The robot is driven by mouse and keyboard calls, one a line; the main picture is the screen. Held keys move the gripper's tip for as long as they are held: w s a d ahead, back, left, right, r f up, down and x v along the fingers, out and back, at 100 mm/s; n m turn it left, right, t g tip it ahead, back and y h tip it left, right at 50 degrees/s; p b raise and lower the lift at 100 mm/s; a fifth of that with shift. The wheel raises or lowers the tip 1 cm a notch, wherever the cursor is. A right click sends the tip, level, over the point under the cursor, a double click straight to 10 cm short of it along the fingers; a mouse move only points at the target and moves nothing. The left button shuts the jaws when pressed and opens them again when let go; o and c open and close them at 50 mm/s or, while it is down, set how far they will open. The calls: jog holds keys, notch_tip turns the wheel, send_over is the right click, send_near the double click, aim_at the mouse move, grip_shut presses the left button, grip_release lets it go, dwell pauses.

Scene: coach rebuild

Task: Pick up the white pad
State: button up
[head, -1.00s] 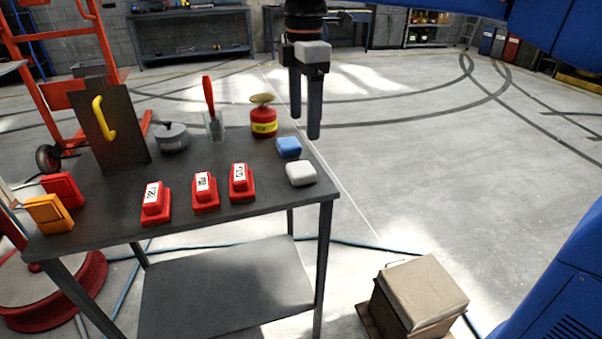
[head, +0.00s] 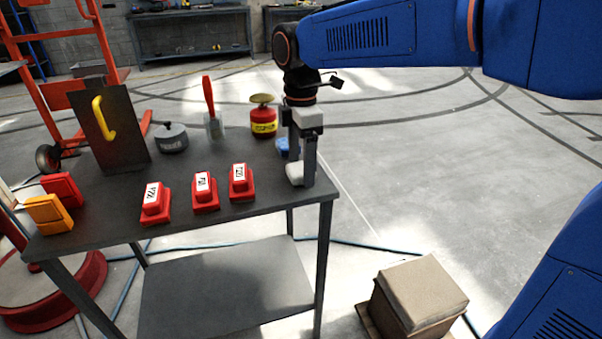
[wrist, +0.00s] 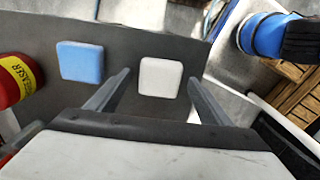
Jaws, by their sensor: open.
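The white pad (head: 296,174) lies on the right edge of the dark table, partly hidden behind my gripper in the head view. It also shows in the wrist view (wrist: 161,77), between and beyond the two fingertips. My gripper (head: 302,169) is open and empty, pointing down over the pad. In the wrist view its fingers (wrist: 158,83) spread to either side of the pad, with a gap on each side. I cannot tell how far above the pad the fingertips are. The blue pad (head: 283,147) lies just behind the white one, to its left in the wrist view (wrist: 80,62).
The table (head: 110,213) holds several red blocks with white labels, such as one (head: 241,183) nearest the gripper. A red canister (head: 264,122) stands behind the pads. A cardboard box (head: 419,290) is on the floor at right.

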aim_at(301, 168)
jog(key=shift+f, duration=0.3)
jog(key=shift+c, duration=0.2)
jog(key=c, duration=1.1)
jog(key=shift+o, duration=0.2)
jog(key=shift+r, duration=0.15)
notch_tip(301, 168, up, 10)
